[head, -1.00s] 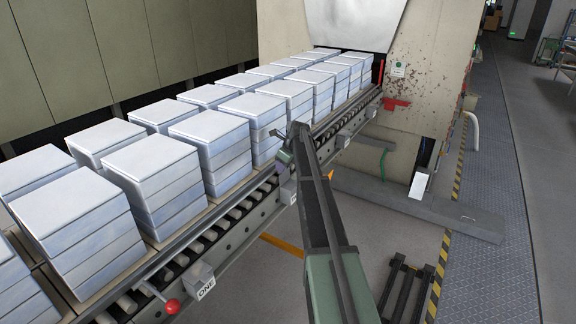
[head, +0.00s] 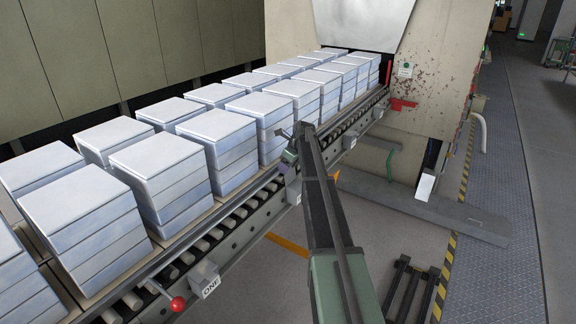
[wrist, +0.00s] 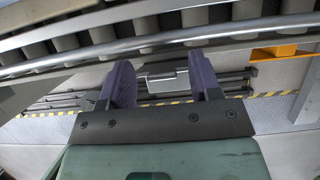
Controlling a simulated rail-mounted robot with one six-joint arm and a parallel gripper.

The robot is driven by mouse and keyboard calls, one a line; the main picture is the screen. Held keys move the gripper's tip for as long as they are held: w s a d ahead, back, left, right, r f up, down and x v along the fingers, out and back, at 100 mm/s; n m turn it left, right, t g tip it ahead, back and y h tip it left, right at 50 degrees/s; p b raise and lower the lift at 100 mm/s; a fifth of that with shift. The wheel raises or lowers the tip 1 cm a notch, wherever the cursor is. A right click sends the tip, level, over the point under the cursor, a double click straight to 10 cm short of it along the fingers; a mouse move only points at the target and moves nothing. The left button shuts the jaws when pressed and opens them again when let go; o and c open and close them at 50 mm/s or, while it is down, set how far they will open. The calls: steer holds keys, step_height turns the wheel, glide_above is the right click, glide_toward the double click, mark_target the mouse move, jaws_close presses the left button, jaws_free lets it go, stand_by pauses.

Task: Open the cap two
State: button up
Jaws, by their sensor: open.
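A small grey box (head: 294,193) on the side of the conveyor frame sits just below my gripper (head: 288,158) in the head view. It is partly hidden by my arm, and its label cannot be read. My gripper is open, with purple fingers, beside the conveyor's near edge. In the wrist view my gripper (wrist: 162,82) has its two fingers spread wide. A grey box with a flat lid (wrist: 167,80) shows in the gap between them. I cannot tell how far beyond the fingertips it is. Nothing is held.
A similar box marked ONE (head: 207,282) with a red-knobbed lever (head: 177,303) is nearer. Another box (head: 349,142) is farther along. Stacked pale blocks (head: 157,170) line the conveyor (head: 237,225) into the furnace (head: 428,80). An orange bar (head: 287,245) juts out below.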

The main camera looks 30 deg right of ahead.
steer(key=p+v, duration=1)
steer(key=v, duration=0.1)
steer(key=shift+f, duration=0.1)
